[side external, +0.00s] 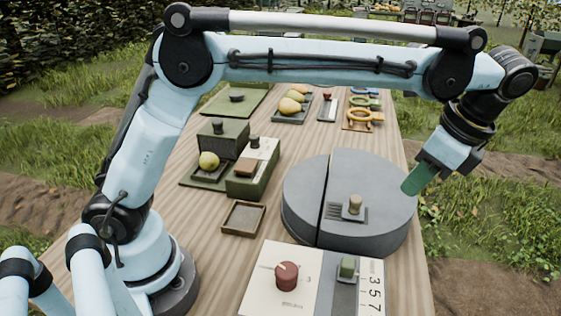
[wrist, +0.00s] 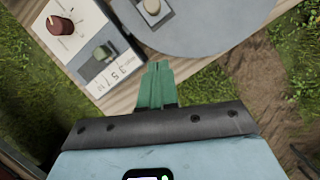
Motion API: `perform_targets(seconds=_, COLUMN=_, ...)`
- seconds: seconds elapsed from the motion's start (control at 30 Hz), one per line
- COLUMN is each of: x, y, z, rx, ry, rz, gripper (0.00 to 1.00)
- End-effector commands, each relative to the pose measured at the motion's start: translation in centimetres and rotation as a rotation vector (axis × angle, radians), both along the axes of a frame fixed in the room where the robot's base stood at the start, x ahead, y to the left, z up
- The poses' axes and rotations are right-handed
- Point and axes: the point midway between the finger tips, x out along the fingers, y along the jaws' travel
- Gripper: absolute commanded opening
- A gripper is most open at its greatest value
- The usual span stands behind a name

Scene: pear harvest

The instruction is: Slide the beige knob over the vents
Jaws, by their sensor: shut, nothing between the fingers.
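The beige knob (side external: 355,203) stands on a small plate on top of the round grey lid (side external: 300,190). The dark slotted vents (side external: 336,212) lie just left of the knob in the side view. In the wrist view the knob (wrist: 152,7) shows at the top edge, and the vents are cut off or out of frame. My gripper (side external: 408,188) has green fingers, shut and empty, near the right rim of the lid. In the wrist view the closed fingers (wrist: 156,72) point up toward the lid, apart from the knob.
A panel with a red dial (side external: 287,276), a green slider (side external: 347,267) and printed numbers stands in front of the lid. An empty wooden tray (side external: 243,219) and a green box with a pear (side external: 209,160) lie to the left. Grass is right of the table.

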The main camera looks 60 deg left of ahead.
Motion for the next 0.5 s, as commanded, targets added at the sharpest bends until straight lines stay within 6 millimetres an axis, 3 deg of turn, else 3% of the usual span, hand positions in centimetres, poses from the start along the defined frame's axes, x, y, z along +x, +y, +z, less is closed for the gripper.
perform_targets(seconds=0.4, x=-0.7, y=2.1, z=-6.0, rx=0.0, ry=-0.001, rz=0.002, gripper=0.0)
perform_targets(seconds=0.5, x=-1.2, y=3.7, z=-6.0, rx=-0.002, ry=-0.002, rz=0.004, gripper=0.0)
